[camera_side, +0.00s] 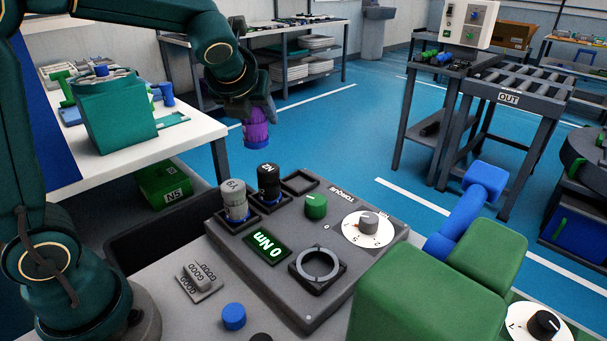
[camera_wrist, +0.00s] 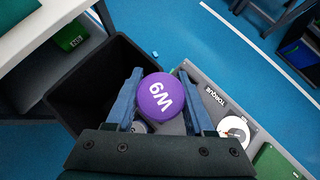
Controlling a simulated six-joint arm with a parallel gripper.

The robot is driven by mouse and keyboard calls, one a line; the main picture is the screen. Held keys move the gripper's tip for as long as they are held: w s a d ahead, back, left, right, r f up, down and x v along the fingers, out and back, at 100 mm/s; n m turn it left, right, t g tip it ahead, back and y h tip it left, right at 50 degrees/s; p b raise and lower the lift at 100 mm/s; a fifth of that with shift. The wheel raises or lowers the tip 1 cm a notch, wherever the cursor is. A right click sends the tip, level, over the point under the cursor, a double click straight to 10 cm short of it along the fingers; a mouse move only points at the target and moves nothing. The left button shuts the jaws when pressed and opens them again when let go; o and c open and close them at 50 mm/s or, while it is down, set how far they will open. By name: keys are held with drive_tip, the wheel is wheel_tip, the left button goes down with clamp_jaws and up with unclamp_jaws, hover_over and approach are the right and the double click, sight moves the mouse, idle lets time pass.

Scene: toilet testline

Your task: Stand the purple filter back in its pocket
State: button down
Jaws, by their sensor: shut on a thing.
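The purple filter (camera_side: 256,135) hangs upright in the air below my gripper (camera_side: 253,112), above and beyond the grey torque console (camera_side: 355,253). In the wrist view my gripper (camera_wrist: 160,80) has its two blue-grey fingers on either side of the filter's round purple cap (camera_wrist: 161,92), marked "W9". The gripper is shut on it. An empty square pocket (camera_side: 300,182) is at the console's back edge. Beside it a black filter (camera_side: 269,180) and a grey filter (camera_side: 234,202) stand in their own pockets. The filter is apart from the console.
The console carries a green knob (camera_side: 316,206), a white dial (camera_side: 368,228), a "0 Nm" display (camera_side: 266,247) and a ring holder (camera_side: 317,266). A black open bin (camera_wrist: 70,85) lies left of the console. A white bench (camera_side: 180,143) with a teal box (camera_side: 115,112) stands at the left.

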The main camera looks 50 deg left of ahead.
drive_tip(key=w+a+f+n+g+y, duration=0.2)
drive_tip(key=a+f+n, duration=0.1)
drive_tip(key=a, duration=0.6)
drive_tip(key=w+d+f, duration=0.2)
drive_tip(key=d, duration=0.1)
drive_tip(key=w+d+f, duration=0.2)
drive_tip(key=w+d, duration=0.1)
drive_tip(key=w+d+f, duration=0.2)
drive_tip(key=d, duration=0.1)
drive_tip(key=shift+w+f, duration=0.2)
drive_tip(key=shift+f, duration=2)
drive_tip(key=shift+f, duration=0.2)
drive_tip(key=shift+c, duration=1.4)
unclamp_jaws()
drive_tip(key=shift+r, duration=0.1)
